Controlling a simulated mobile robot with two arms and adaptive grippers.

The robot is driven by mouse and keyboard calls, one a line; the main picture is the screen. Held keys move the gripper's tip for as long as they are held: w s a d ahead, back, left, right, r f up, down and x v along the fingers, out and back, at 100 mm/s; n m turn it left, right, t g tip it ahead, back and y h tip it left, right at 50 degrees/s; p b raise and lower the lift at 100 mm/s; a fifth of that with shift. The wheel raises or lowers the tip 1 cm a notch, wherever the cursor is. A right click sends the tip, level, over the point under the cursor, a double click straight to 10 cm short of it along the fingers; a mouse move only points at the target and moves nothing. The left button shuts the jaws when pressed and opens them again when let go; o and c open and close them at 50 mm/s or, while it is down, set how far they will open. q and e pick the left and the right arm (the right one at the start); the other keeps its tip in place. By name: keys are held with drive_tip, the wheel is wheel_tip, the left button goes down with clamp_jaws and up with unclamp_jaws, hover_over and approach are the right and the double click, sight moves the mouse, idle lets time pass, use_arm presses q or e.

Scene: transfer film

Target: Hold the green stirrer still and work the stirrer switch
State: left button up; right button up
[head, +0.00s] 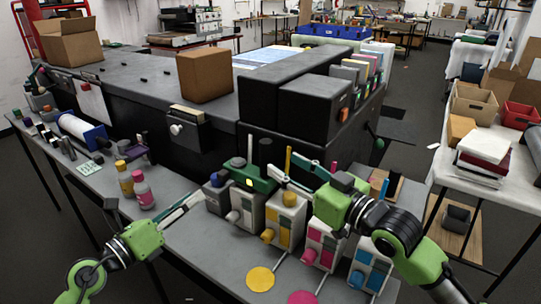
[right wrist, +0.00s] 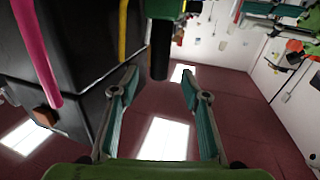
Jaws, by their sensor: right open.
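The green stirrer (head: 262,185) has a green head with a small lit yellow patch on its front, above a pale body. It stands in a row of stirrers on the bench. My right gripper (head: 296,180) is open beside its right side, above the yellow stirrer (head: 287,222). In the right wrist view the open fingers (right wrist: 163,100) have nothing between their tips, and a green part (right wrist: 165,8) shows at the top edge. My left gripper (head: 190,204) points toward the row from the left, apart from the green stirrer; its finger gap is unclear. I cannot pick out the switch with certainty.
A pink stirrer (head: 318,243) and a blue stirrer (head: 372,266) stand to the right, with upright rods near my right arm. Black boxes (head: 314,106) rise behind.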

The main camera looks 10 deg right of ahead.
sight(271, 156)
drive_tip(key=x, duration=0.8)
drive_tip(key=shift+d, duration=0.1)
